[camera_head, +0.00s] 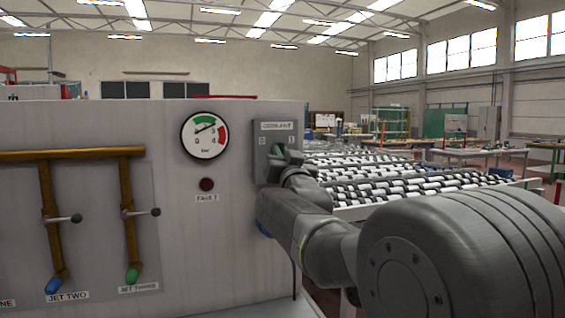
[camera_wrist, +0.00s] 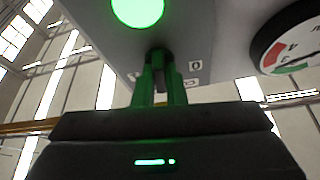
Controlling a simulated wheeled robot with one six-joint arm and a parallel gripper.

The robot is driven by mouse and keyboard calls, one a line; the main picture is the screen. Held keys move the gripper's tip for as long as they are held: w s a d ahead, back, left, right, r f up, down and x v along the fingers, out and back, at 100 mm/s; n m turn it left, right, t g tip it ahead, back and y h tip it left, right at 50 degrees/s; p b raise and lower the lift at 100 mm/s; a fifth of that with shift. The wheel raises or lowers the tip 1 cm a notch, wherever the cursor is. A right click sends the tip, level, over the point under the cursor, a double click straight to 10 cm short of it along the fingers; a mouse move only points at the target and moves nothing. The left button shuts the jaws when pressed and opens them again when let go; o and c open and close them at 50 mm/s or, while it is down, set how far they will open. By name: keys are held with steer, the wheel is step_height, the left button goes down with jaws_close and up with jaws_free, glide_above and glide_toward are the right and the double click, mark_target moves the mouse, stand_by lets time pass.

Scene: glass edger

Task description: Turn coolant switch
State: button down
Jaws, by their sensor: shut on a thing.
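The coolant switch box (camera_head: 264,136) is a grey box labelled for coolant, with 0 and 1 marks, on the right end of the machine panel. My gripper (camera_head: 284,157) is at the front of this box and hides most of its face. In the wrist view the fingers of my gripper (camera_wrist: 160,80) are shut on the dark switch knob (camera_wrist: 158,57). The box face (camera_wrist: 192,45) shows a 0 mark beside the knob and a lit green lamp (camera_wrist: 138,10). The knob's exact pointing direction cannot be told.
A pressure gauge (camera_head: 205,136) sits left of the box, above a dark fault lamp (camera_head: 207,184). Brown pipes with valve levers (camera_head: 142,213) stand out at the left. A roller conveyor (camera_head: 395,180) runs behind my arm at the right.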

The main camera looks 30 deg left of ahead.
steer(key=shift+s+a+r+m+t+h+p, duration=0.1)
steer(key=shift+m+t+h+p, duration=0.2)
steer(key=shift+m+h+p, duration=0.8)
steer(key=shift+w+d+m+t+h+p, duration=0.1)
steer(key=shift+m+t+p, duration=0.4)
steer(key=shift+m, duration=1.2)
steer(key=shift+s+a+r+m+t+h+p, duration=0.1)
steer(key=shift+m+h+p, duration=0.5)
steer(key=shift+m+p, duration=0.65)
steer(key=shift+f+m, duration=0.15)
steer(key=shift+m, duration=0.2)
steer(key=c, duration=1.5)
jaws_free()
steer(key=b+v, duration=0.1)
steer(key=v, duration=1.3)
steer(key=shift+a+b, duration=0.1)
steer(key=shift+b, duration=0.25)
